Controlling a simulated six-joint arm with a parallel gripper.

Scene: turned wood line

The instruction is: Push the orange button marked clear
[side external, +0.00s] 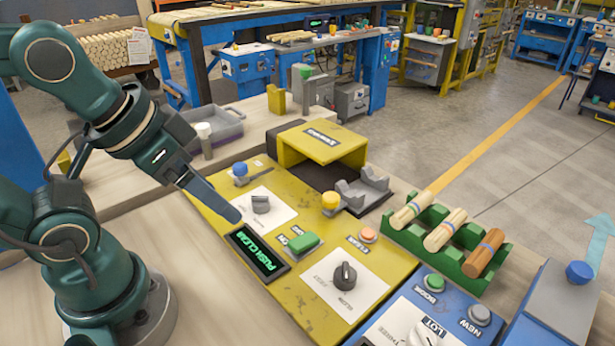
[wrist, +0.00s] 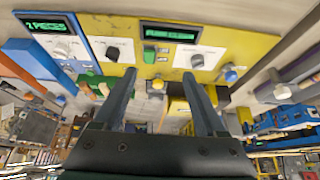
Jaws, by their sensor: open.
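The orange button (side external: 368,234) sits on the yellow panel (side external: 318,262) beside a label reading CLEAR, between the black knob (side external: 345,275) and the green rack. I cannot make it out in the wrist view, where a finger covers part of that area. My gripper (side external: 234,215) is over the panel's left part, by the display (side external: 257,252) that reads PUSH CLEAR, well left of the orange button. In the wrist view my gripper (wrist: 160,74) has its two fingers wide apart with nothing between them.
A green switch (side external: 302,243), a yellow button (side external: 330,201) and a blue knob (side external: 240,170) stand up from the panel. A green rack (side external: 440,240) with turned wood pieces is at the right. A yellow hood (side external: 322,145) rises behind. A blue panel (side external: 435,315) is in front.

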